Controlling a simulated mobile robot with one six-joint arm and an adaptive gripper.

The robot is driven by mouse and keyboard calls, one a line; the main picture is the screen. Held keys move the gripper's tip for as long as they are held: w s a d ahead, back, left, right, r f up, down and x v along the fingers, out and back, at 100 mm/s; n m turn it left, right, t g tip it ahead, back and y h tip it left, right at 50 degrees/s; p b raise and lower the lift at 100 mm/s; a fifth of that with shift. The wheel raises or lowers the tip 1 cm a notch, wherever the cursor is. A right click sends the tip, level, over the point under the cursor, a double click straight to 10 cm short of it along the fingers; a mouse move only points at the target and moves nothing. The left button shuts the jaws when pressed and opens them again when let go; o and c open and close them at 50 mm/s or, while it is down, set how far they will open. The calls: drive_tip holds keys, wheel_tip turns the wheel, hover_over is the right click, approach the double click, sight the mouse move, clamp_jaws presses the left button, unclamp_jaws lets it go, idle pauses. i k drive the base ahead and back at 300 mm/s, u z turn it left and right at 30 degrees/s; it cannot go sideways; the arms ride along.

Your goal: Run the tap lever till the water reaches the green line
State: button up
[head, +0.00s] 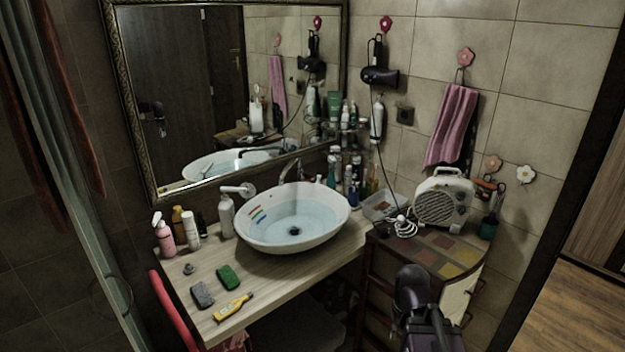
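The white vessel basin (335,224) stands on the wooden counter and holds pale bluish water (300,215). Short coloured stripes, including a green line (257,216), mark its inner left wall. Where the water surface meets these stripes is too small to tell. A chrome tap (290,168) stands behind the basin.
Bottles (165,234) stand left of the basin, and more crowd behind it. A grey sponge (202,295), green sponge (228,278) and yellow tool (232,307) lie on the front counter. A heater (443,200) stands on the right cabinet. A mirror (200,90) hangs behind.

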sight(301, 174)
drive_tip(key=u, duration=0.5)
drive_tip(key=i, duration=0.85)
drive_tip(key=u, duration=0.35)
